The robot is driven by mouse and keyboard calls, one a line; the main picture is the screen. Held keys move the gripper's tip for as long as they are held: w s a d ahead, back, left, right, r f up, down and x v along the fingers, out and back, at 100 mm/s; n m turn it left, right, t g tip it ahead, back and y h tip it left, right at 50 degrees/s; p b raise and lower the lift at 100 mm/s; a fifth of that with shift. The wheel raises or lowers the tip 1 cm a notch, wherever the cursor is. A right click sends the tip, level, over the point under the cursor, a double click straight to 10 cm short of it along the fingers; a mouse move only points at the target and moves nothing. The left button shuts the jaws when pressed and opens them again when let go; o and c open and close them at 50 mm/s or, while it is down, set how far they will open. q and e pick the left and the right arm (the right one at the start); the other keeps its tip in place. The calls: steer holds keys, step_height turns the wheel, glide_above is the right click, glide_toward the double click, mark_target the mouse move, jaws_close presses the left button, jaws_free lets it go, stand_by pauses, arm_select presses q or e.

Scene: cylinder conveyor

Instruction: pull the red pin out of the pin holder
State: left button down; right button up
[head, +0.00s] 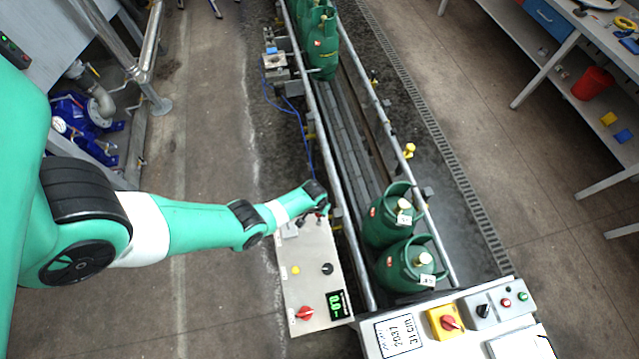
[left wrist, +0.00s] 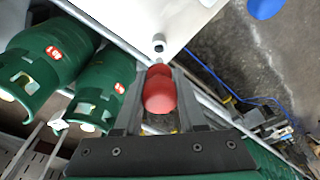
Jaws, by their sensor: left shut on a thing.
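In the left wrist view the red pin (left wrist: 160,95) shows as rounded red shapes between the fingers of my left gripper (left wrist: 160,108). The gripper is shut on it. A small silver round fitting (left wrist: 158,43) stands on the white panel just beyond the red pin; I cannot tell whether this is the pin holder or whether the pin is seated in anything. In the head view my left gripper (head: 323,208) is over the far end of the white control panel (head: 308,262), beside the conveyor rail, and hides most of the pin. My right gripper is not in view.
Green gas cylinders (head: 389,215) stand on the conveyor (head: 352,150) right of my left gripper, with more at its far end. The panel carries a red knob (head: 305,313), a black knob and a display. Open floor (head: 215,240) lies left of the panel.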

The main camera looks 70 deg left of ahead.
arm_select(q)
steer(key=shift+r+p, duration=2.5)
steer(key=shift+p, duration=0.05)
